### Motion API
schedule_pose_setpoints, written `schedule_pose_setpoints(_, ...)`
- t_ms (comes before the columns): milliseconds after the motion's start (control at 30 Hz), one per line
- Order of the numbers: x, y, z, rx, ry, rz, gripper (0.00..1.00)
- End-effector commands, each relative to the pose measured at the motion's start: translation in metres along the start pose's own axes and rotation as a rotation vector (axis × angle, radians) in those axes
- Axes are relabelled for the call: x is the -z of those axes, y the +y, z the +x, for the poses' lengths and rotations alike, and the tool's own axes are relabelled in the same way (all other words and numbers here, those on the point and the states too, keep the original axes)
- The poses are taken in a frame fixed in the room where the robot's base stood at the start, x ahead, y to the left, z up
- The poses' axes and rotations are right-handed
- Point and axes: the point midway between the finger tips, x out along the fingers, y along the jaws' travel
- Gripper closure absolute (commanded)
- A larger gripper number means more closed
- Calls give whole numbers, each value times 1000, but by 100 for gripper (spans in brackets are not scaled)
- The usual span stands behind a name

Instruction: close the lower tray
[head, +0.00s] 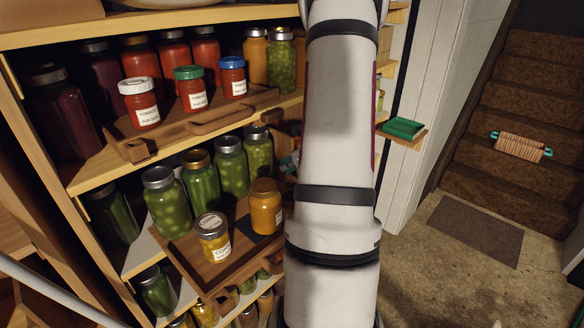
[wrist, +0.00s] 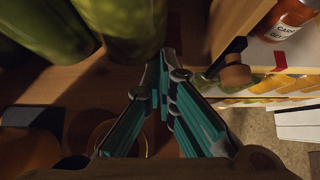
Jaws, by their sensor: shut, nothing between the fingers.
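The lower tray (head: 242,263) is a brown wooden board that juts out from the middle shelf of the cabinet in the head view. A yellow jar (head: 213,243) and an orange jar (head: 265,212) stand on it, with green jars (head: 167,206) behind them. My gripper (wrist: 160,72) shows in the wrist view with its teal-sided fingers shut and empty. Its tips are close to the base of a large green jar (wrist: 122,25), over brown wood. I cannot tell whether they touch anything. In the head view my arm hides the gripper and the tray's right side.
An upper tray (head: 215,116) with a handle holds several tomato jars above. More jars stand on the shelf below. A wooden upright and a jar (wrist: 290,18) are close on the right in the wrist view. Floor (head: 440,265) is open at right, before carpeted stairs (head: 520,90).

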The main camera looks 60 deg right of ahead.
Motion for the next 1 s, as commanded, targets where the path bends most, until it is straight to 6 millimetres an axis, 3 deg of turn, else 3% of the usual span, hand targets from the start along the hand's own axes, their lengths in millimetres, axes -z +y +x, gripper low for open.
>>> schedule_pose_setpoints(267,-1,0,2,-1,0,-1,100)
schedule_pose_setpoints(567,-29,2,33,-4,0,-3,100)
schedule_pose_setpoints(1000,-28,0,30,-2,0,-1,100)
